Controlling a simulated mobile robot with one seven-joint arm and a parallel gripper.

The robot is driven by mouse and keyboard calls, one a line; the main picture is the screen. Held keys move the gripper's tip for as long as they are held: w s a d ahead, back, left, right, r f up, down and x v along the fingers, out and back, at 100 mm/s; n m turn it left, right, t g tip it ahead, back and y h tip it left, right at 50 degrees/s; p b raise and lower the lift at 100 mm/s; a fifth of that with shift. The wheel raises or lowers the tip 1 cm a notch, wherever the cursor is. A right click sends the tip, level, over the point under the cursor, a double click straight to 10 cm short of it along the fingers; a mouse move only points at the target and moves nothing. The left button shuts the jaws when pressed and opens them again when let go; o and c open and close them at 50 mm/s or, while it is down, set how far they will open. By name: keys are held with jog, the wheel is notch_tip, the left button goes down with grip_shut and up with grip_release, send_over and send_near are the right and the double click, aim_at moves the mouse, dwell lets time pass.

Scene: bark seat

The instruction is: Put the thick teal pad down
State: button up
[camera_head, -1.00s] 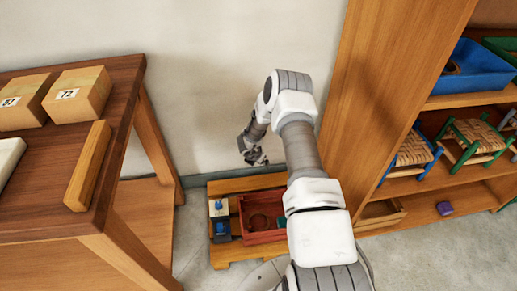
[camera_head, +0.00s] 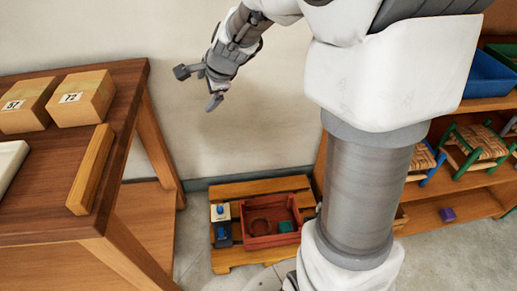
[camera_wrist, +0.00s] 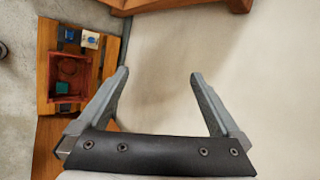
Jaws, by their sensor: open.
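The teal pad (camera_head: 286,226) lies inside the red tray (camera_head: 262,241), in its right part beside a brown ring-like thing (camera_head: 258,226). The teal pad also shows in the wrist view (camera_wrist: 62,88), in the lower part of the tray. My gripper (camera_head: 198,87) is raised well above and to the left of the tray, in front of the wall. Its two fingers (camera_wrist: 160,75) are spread with nothing between them, so it is open and empty.
The tray sits on a low slatted wooden stand (camera_head: 228,190) with two small blue-knobbed blocks (camera_head: 221,222) at left. A wooden table (camera_head: 45,175) with numbered boxes stands left. A shelf (camera_head: 470,205) with small stools and bins stands right.

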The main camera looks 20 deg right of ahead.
jog(key=s+d+r+n+g+h, duration=0.1)
jog(key=s+r+n, duration=0.1)
jog(key=s+n, duration=0.7)
jog(key=s+r+n+g+h, duration=0.1)
jog(key=s+r+n, duration=0.2)
jog(key=s+n, duration=0.6)
jog(key=s, duration=1.1)
jog(key=shift+d+r, duration=0.2)
jog(key=shift+d, duration=0.15)
